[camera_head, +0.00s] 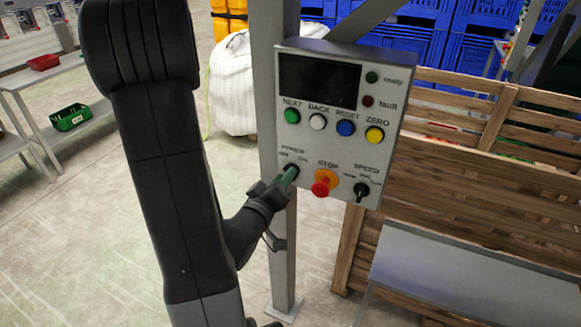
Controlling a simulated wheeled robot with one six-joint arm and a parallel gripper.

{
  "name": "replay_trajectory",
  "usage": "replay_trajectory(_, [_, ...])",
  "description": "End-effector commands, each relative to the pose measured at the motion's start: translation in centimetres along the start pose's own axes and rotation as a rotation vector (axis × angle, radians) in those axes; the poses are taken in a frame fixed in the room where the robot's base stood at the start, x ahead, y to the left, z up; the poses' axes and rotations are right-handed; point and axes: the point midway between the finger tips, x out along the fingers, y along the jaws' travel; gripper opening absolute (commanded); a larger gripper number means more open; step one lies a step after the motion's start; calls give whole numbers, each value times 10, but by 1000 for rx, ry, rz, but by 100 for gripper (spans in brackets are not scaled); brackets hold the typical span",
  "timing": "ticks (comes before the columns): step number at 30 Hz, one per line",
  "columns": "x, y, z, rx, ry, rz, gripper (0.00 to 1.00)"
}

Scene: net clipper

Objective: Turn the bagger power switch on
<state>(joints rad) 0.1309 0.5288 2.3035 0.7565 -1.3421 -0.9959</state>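The grey control box (330,115) hangs on a metal post, with a dark screen at its top. The power switch (292,168) is a dark knob under the POWER label at the box's lower left. My gripper (286,177) comes from the lower left, with its greenish tip right at the power switch. The tip partly covers the knob, so the knob's position is hard to read. I cannot tell whether the fingers are closed around it or only beside it.
A red stop button (321,188) on an orange base and a black speed knob (362,190) sit just right of the switch. Several coloured buttons are above. The metal post (283,250) stands below the box. A wooden crate (470,185) is at right.

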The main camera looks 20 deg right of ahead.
Motion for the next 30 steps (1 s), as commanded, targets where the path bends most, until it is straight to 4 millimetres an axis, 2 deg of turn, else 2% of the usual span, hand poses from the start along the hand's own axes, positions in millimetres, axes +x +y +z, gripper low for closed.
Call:
replay_trajectory(12, [-2, 0, 0, 0, -1, 1, 32])
replay_trajectory(17, [-2, 0, 0, 0, -1, 1, 2])
replay_trajectory(18, [-2, 0, 0, 0, -1, 1, 0])
replay_trajectory(30, [-2, 0, 1, 53, 1, 3, 0])
